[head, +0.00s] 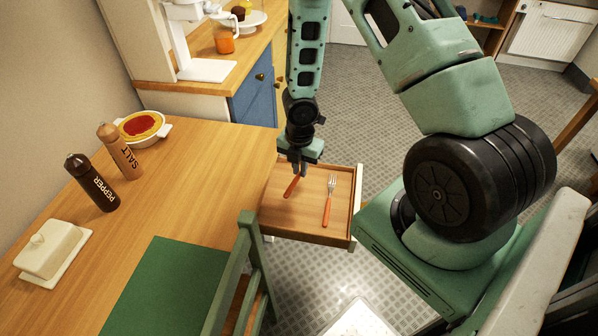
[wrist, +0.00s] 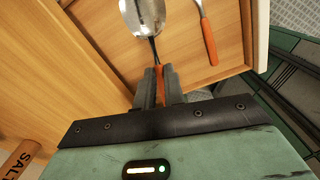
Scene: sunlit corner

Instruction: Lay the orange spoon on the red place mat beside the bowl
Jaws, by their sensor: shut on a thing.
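The orange spoon (head: 291,187) has an orange handle, and its metal bowl shows in the wrist view (wrist: 143,14). My gripper (head: 298,166) is over the open wooden drawer (head: 290,234), with its fingers (wrist: 157,82) shut on the spoon's handle. I cannot tell whether the spoon still touches the drawer floor. No red place mat is in view; a green mat (head: 158,285) lies on the table, partly behind a chair. No empty bowl is in view.
A fork (head: 328,204) with an orange handle lies in the drawer. The table holds a pepper mill (head: 92,183), a salt mill (head: 120,152), a butter dish (head: 50,250) and a white dish with red filling (head: 141,126). A green chair (head: 245,270) stands at the table's edge.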

